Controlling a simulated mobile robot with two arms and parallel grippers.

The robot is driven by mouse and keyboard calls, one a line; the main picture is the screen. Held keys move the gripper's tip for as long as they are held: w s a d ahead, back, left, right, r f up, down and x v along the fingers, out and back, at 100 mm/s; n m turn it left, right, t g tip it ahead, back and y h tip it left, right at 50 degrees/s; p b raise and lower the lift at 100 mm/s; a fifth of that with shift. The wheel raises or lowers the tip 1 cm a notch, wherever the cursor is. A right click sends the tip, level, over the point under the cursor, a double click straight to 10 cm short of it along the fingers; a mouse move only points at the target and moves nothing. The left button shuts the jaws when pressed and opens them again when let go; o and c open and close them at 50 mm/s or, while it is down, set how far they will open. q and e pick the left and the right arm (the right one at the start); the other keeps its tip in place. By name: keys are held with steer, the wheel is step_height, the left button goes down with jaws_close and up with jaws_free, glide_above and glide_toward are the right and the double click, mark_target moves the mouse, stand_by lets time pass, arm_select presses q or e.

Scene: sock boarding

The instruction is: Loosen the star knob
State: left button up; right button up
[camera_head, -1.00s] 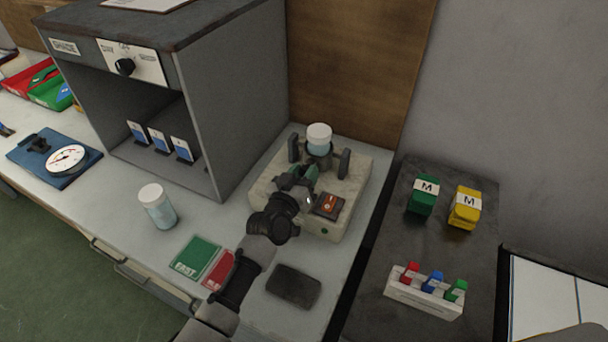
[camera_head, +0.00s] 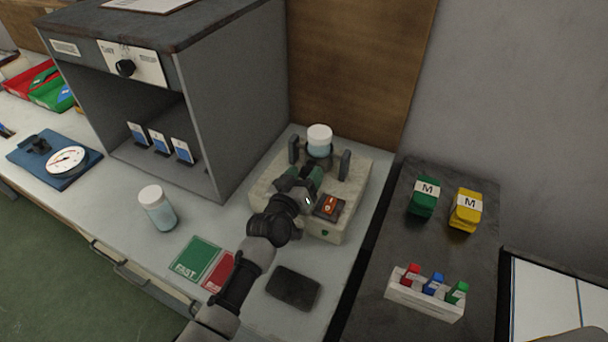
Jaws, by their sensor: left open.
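A pale block-shaped machine (camera_head: 270,188) stands on the bench with an orange switch (camera_head: 329,206) on its top. A white-lidded jar (camera_head: 319,139) of pale liquid sits upright at its back, between two dark posts (camera_head: 344,165). My left gripper (camera_head: 303,178) is over the top of the machine, in front of the jar and left of the switch. It is open. A dark green part shows at its fingertips; I cannot tell whether this is the star knob or part of the gripper. The star knob is not clearly visible. My right gripper is not in view.
A second white-lidded jar (camera_head: 157,208), a green card (camera_head: 195,260), a red card (camera_head: 219,272) and a dark pad (camera_head: 293,288) lie around my arm. A grey cabinet (camera_head: 235,95) stands left of the machine. A dark side table (camera_head: 380,235) is to the right.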

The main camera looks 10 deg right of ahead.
arm_select(q)
steer(key=v, duration=1)
steer(key=shift+s+a, duration=0.3)
